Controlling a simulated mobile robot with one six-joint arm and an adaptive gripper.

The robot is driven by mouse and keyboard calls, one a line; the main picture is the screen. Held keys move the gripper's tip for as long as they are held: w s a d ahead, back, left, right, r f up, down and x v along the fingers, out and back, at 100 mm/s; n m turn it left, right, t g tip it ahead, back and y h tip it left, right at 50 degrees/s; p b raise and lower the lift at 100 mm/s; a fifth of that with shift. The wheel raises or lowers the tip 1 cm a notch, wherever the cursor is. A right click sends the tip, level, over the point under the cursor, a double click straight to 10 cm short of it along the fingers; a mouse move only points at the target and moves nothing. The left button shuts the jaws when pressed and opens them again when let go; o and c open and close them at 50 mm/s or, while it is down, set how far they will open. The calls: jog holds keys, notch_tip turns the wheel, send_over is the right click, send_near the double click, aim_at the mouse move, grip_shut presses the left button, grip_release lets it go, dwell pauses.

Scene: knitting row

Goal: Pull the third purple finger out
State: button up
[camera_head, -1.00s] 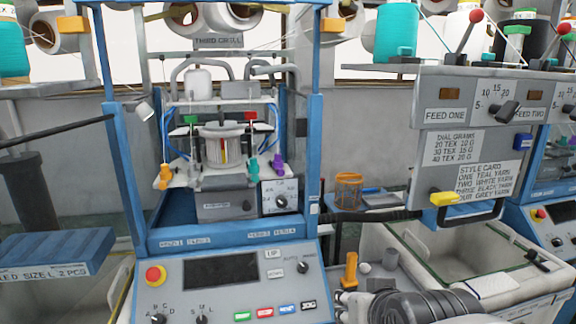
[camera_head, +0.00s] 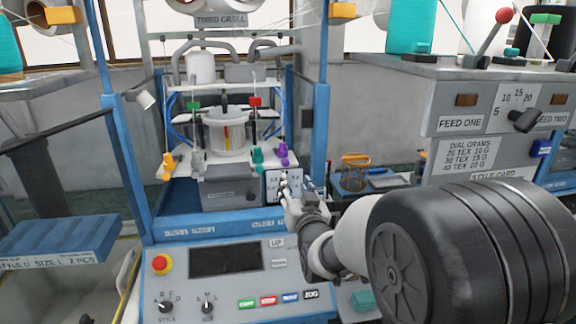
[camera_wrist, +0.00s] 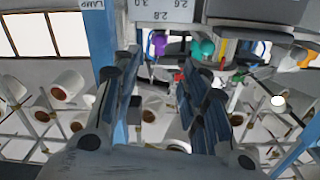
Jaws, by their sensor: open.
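The purple finger (camera_head: 282,153) sits at the right end of the row of coloured fingers on the middle knitting machine (camera_head: 217,157). The teal finger (camera_head: 258,158) is just to its left, and an orange one (camera_head: 168,165) is at the far left. My gripper (camera_head: 292,183) is in front of the dial box, below the purple finger and apart from it. The wrist view appears upside down. There my gripper (camera_wrist: 165,75) is open and empty, with the purple finger (camera_wrist: 158,43) beyond the gap between its jaws and the teal finger (camera_wrist: 205,47) beside it.
A blue frame post (camera_head: 318,140) stands just right of my gripper. The dial box (camera_head: 284,187) is partly behind it. The control panel (camera_head: 240,270) with its red button lies below.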

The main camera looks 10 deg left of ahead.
aim_at(286, 163)
jog(key=x, duration=1.3)
jog(key=shift+f, duration=0.1)
jog(key=shift+c, duration=0.5)
grip_shut()
jog(key=shift+b, duration=0.3)
